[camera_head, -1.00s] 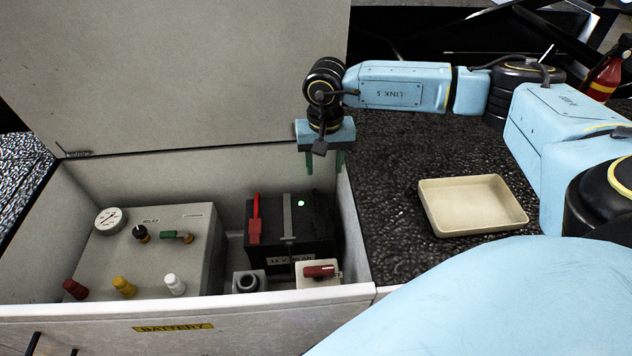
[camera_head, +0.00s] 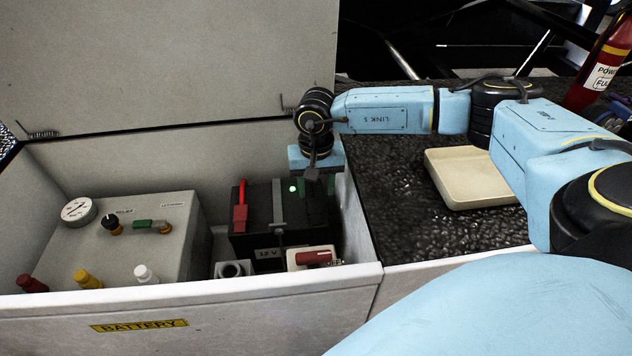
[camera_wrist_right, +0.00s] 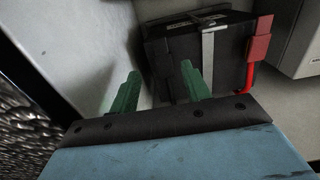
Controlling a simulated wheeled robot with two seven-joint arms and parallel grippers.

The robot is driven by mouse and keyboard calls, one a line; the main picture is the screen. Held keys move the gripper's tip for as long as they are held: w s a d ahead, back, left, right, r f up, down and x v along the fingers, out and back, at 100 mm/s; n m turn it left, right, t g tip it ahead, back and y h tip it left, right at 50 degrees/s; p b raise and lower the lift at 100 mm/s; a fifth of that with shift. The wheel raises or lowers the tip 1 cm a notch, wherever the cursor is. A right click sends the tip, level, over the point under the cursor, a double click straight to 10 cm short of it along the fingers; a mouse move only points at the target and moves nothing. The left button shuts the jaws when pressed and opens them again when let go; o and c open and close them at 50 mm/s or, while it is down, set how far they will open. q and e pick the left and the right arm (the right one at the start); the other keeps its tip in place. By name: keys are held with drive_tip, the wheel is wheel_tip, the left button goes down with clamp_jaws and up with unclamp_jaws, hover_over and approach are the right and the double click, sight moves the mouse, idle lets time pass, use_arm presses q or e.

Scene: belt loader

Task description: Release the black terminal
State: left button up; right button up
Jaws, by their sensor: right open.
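The black battery (camera_head: 262,215) sits in the open white bin, a red clamp (camera_head: 240,212) on its left end and a grey strap (camera_head: 278,205) across it. My right gripper (camera_head: 317,190) is over the battery's right end, pointing down. In the right wrist view its green fingers (camera_wrist_right: 159,68) are spread apart, their tips close to the battery (camera_wrist_right: 180,60) at the end away from the red clamp (camera_wrist_right: 259,48). I cannot make out the black terminal against the dark battery, nor whether a finger touches it. My left gripper is out of view.
A grey unit (camera_head: 150,235) with a gauge and coloured caps stands left in the bin. A red-handled switch (camera_head: 313,258) and a grey socket (camera_head: 233,270) are in front of the battery. A beige tray (camera_head: 470,180) lies on the dark surface to the right.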

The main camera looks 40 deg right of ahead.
sight(316, 219)
wheel_tip(316, 219, down, 8)
drive_tip(key=shift+f+b, duration=0.1)
drive_tip(key=shift+b, duration=0.95)
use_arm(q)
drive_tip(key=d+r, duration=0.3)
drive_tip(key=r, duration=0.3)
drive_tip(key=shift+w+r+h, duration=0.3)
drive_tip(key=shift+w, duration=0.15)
use_arm(e)
drive_tip(key=shift+f, duration=0.65)
clamp_jaws()
